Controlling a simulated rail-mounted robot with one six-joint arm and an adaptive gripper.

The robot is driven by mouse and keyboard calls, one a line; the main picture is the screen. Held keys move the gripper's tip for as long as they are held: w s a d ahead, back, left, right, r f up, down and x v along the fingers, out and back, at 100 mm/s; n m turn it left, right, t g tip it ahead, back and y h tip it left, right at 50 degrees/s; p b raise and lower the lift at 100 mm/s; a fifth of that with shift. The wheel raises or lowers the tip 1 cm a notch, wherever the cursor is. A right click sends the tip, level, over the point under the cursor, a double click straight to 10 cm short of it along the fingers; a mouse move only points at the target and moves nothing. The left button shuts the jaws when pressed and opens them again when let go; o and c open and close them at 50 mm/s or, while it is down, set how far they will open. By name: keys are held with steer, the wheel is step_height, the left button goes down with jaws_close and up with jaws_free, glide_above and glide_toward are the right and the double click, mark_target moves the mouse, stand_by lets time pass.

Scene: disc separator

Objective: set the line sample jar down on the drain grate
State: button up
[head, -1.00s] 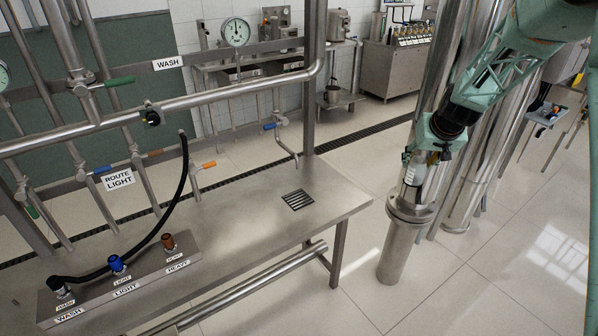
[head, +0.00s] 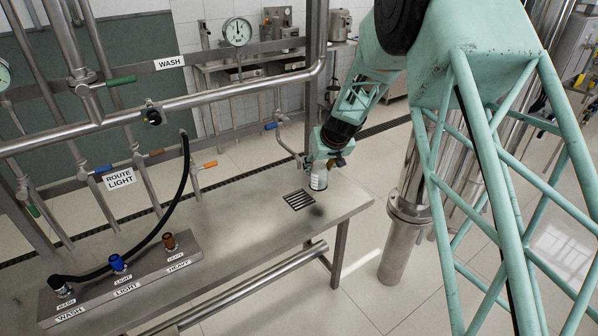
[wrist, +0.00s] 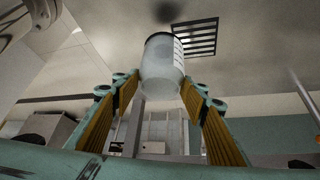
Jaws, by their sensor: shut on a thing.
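The line sample jar (head: 319,178) is a small whitish jar with a label, held upright below my gripper (head: 324,160) in the head view. In the wrist view the jar (wrist: 163,62) sits between the two yellow-padded fingers of my gripper (wrist: 160,90), which is shut on it. The drain grate (head: 298,200) is a small dark slatted square set in the steel bench top. It also shows in the wrist view (wrist: 196,38), beyond the jar and to the right. The jar is above the bench, to the right of the grate, and a shadow lies on the bench near the grate.
The steel bench (head: 240,215) is clear around the grate. A bent drain pipe (head: 287,145) with a blue handle comes down behind the grate. At the front left, a manifold block (head: 135,280) carries WASH, LIGHT and HEAVY ports, with a black hose (head: 178,200) on WASH.

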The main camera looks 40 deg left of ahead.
steer(key=s+a+f+n, duration=0.1)
steer(key=s+a, duration=0.3)
steer(key=a, duration=0.1)
steer(key=shift+s+a+f+g, duration=0.3)
steer(key=shift+s+a+f, duration=0.05)
steer(key=shift+s, duration=0.05)
steer(key=shift+f, duration=0.1)
steer(key=shift+f+b, duration=1.15)
steer(key=shift+f, duration=0.8)
steer(key=shift+f+b, duration=0.6)
steer(key=shift+b, duration=0.45)
stand_by(0.6)
steer(key=o, duration=1)
steer(key=shift+c, duration=0.2)
steer(key=v, duration=1.2)
steer(key=shift+d, duration=0.15)
